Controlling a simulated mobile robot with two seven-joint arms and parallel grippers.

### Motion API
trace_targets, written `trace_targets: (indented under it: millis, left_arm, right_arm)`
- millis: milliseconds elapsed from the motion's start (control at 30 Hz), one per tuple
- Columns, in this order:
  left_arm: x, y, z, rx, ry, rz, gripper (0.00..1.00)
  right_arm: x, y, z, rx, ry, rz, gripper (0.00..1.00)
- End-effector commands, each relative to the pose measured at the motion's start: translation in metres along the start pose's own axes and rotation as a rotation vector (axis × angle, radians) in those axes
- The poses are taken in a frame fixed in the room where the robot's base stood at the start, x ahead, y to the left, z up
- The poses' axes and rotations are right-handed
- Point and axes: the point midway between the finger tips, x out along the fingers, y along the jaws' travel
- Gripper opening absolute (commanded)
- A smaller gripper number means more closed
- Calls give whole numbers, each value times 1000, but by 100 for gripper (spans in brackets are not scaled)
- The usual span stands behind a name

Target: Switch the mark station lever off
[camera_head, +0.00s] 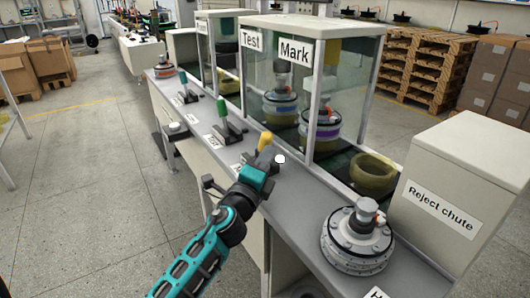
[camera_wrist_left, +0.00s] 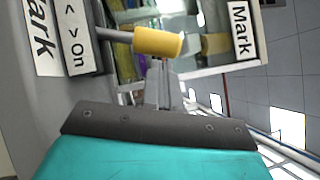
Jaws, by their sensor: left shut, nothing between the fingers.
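The mark station lever has a yellow handle (camera_head: 265,140) on a grey shaft, on the bench front below the Mark sign (camera_head: 295,50). In the left wrist view the yellow handle (camera_wrist_left: 158,42) lies across the picture, just beyond my fingertips, beside an On label (camera_wrist_left: 77,52). My left gripper (camera_head: 272,158) is shut and empty, right by the lever; its closed fingers also show in the wrist view (camera_wrist_left: 164,72). I cannot tell whether they touch the handle. The lever's base is partly hidden by my gripper. My right gripper is out of view.
A green-handled lever (camera_head: 222,108) stands farther along the bench. The glass Mark cabinet (camera_head: 345,90) rises behind the yellow lever. A hub motor (camera_head: 357,240) and the Reject chute box (camera_head: 445,190) stand at the near right.

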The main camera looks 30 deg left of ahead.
Motion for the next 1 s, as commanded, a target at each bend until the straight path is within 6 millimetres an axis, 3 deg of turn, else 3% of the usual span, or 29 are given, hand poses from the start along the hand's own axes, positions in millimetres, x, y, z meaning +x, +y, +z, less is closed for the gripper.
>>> trace_targets:
  millis: [567,867,1000]
  left_arm:
    - [4,-2,5,-7,0,5,0]
    - [11,-12,14,-86,-1,64,0]
    - [16,-17,22,-158,-1,118,0]
  right_arm:
    - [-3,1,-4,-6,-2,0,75]
    - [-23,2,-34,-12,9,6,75]
    - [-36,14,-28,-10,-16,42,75]
